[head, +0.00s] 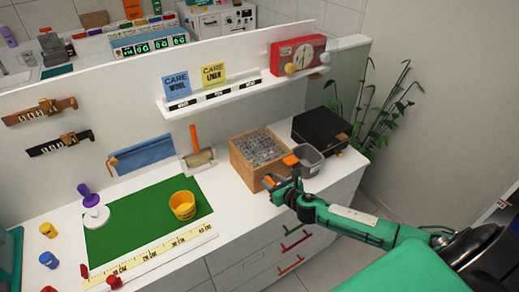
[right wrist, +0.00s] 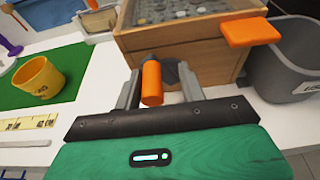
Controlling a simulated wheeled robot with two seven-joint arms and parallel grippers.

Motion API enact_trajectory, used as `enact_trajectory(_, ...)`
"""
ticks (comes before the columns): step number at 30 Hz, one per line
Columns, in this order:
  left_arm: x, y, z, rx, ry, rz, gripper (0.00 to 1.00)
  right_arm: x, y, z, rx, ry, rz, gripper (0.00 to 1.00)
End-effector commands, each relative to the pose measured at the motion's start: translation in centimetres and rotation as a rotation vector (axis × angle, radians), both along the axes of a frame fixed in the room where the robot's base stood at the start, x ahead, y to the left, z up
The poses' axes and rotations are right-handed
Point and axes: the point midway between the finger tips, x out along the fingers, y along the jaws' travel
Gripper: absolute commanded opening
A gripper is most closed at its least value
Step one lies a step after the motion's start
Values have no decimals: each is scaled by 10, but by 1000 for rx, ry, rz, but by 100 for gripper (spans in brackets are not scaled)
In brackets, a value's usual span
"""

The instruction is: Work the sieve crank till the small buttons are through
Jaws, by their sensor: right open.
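The sieve is a wooden box (head: 240,168) with a grey bed of buttons (head: 262,148) on top; the box front also shows in the right wrist view (right wrist: 200,50). A crank with an orange grip (right wrist: 152,82) is on its front. An orange tab (right wrist: 250,32) sticks out at the box's right corner. My right gripper (right wrist: 160,80) is open, its two fingers on either side of the crank grip with gaps visible. In the head view my right gripper (head: 273,184) is at the box's front. My left gripper is out of view.
A grey bin (head: 308,160) stands right of the sieve, with a black box (head: 321,130) behind it. A yellow cup (head: 183,205) stands on a green mat (head: 135,236) to the left. A shelf (head: 225,92) with cards hangs above. Drawers are below the counter.

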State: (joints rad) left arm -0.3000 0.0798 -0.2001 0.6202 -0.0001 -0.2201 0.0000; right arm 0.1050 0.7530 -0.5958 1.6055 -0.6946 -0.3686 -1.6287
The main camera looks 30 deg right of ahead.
Motion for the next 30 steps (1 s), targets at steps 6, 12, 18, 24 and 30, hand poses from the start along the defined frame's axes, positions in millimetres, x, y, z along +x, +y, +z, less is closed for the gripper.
enact_trajectory(6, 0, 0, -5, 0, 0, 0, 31, 1, -25, -4, -8, 5, -8, 25)
enact_trajectory(12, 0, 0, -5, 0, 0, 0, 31, 1, -26, -3, -5, 5, -6, 25)
enact_trajectory(18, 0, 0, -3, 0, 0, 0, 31, 1, -23, -2, -4, 4, -4, 25)
enact_trajectory(24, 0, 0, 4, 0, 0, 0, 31, -1, -5, -1, -1, 5, -2, 25)
enact_trajectory(30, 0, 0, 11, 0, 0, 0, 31, -3, 15, -2, -1, 6, -2, 25)
